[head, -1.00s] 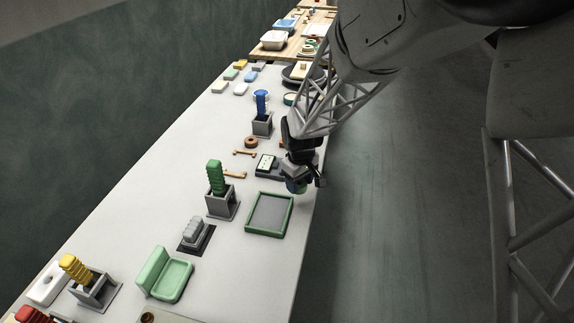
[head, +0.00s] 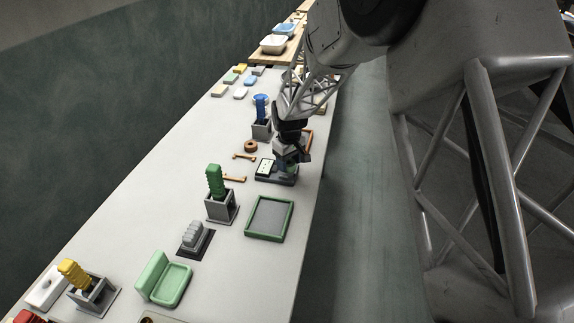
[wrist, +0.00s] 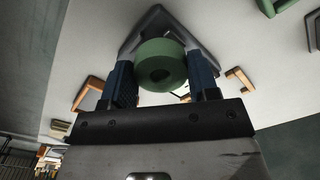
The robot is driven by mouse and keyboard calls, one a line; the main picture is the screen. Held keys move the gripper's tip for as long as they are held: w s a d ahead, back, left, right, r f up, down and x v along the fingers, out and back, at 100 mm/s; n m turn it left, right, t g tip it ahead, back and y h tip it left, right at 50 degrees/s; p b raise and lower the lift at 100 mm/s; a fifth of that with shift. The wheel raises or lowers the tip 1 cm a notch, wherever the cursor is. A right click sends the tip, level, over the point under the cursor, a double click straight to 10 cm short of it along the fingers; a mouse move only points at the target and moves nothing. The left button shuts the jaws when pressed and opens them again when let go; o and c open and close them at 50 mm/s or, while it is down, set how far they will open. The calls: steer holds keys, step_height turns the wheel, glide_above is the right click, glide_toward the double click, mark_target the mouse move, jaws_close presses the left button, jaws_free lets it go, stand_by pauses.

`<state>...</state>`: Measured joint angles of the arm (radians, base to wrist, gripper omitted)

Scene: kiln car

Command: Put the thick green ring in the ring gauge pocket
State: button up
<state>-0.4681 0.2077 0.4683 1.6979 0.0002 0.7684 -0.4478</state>
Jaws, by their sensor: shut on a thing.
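The thick green ring (wrist: 160,66) is held between the two blue fingers of my gripper (wrist: 162,80) in the wrist view, with its hole facing the camera. In the head view my gripper (head: 287,163) is over the right part of a dark grey base with a white dotted card (head: 264,166), near the table's right edge. This base looks like the ring gauge. A grey edge with a pointed corner (wrist: 156,14) shows behind the ring in the wrist view. The pocket itself is hidden by the gripper and ring, and I cannot tell whether the ring touches the base.
A green-rimmed tray (head: 289,222) lies in front of the base.

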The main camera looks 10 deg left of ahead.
steer(key=shift+w+a+f, duration=0.1)
steer(key=shift+w+a, duration=0.25)
steer(key=shift+w, duration=0.3)
steer(key=shift+w+a, duration=0.3)
steer(key=shift+w, duration=0.3)
steer(key=shift+f, duration=1.75)
steer(key=shift+f, duration=0.1)
steer(key=o, duration=0.9)
steer(key=shift+o, duration=0.2)
step_height(320, 180, up, 12)
steer(key=shift+r, duration=0.1)
steer(key=shift+d+r, duration=0.1)
